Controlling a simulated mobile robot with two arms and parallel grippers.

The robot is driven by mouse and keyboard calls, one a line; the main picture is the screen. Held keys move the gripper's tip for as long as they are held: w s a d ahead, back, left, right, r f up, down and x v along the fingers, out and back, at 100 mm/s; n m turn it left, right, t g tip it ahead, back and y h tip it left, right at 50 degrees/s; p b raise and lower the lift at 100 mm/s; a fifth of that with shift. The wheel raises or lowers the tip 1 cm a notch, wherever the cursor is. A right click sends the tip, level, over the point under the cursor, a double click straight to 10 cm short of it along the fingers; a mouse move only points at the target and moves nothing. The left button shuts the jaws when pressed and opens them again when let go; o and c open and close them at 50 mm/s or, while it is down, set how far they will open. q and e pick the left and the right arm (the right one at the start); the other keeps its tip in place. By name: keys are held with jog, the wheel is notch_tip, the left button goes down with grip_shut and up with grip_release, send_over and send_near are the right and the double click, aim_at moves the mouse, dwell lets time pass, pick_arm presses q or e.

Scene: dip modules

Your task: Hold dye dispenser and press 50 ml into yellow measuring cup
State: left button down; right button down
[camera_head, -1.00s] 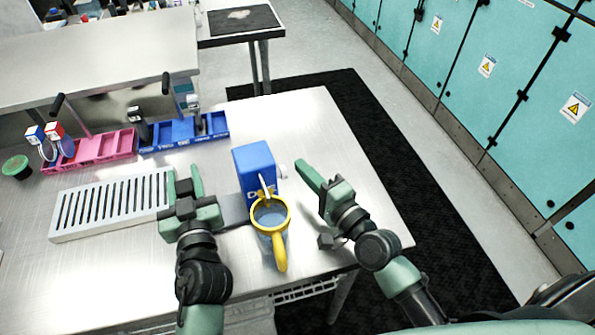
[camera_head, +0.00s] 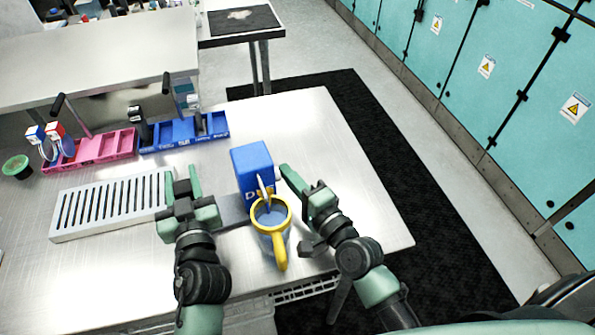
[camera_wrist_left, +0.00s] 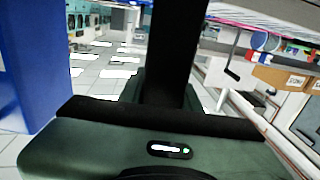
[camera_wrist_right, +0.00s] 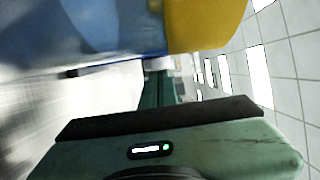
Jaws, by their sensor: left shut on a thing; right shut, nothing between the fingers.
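The blue dye dispenser (camera_head: 253,163) stands upright on the steel table, with a pale spout on its front. The yellow measuring cup (camera_head: 280,240), translucent with a yellow rim and handle, is in front of it under the spout. Its inside looks bluish; the level cannot be read. My left gripper (camera_head: 183,180) is left of the dispenser, shut on a part that seems to belong to the dispenser; the contact is unclear. A dark bar fills the middle of the left wrist view. My right gripper (camera_head: 286,169) is shut and empty, its tip close to the dispenser's right side.
A white slotted rack (camera_head: 105,209) lies left of my left gripper. A pink tray (camera_head: 105,147) and a blue tray (camera_head: 180,133) stand behind it, with a green-rimmed bowl (camera_head: 15,165) at far left. The table right of my right gripper is clear.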

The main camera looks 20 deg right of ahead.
pick_arm(q)
jog(key=shift+d+f, duration=0.1)
jog(key=shift+d, duration=0.3)
pick_arm(e)
jog(key=shift+s+a, duration=0.15)
jog(key=shift+a, duration=0.25)
jog(key=shift+d, duration=0.2)
jog(key=d, duration=0.4)
jog(key=shift+w+d, duration=0.2)
jog(key=shift+w, duration=0.1)
pick_arm(q)
jog(key=shift+a, duration=0.1)
pick_arm(e)
jog(key=v, duration=0.9)
jog(key=shift+s+d, duration=0.25)
jog(key=shift+s, duration=0.25)
pick_arm(q)
jog(key=shift+a, duration=0.1)
jog(key=c, duration=0.9)
grip_release()
pick_arm(e)
jog(key=shift+w, duration=0.1)
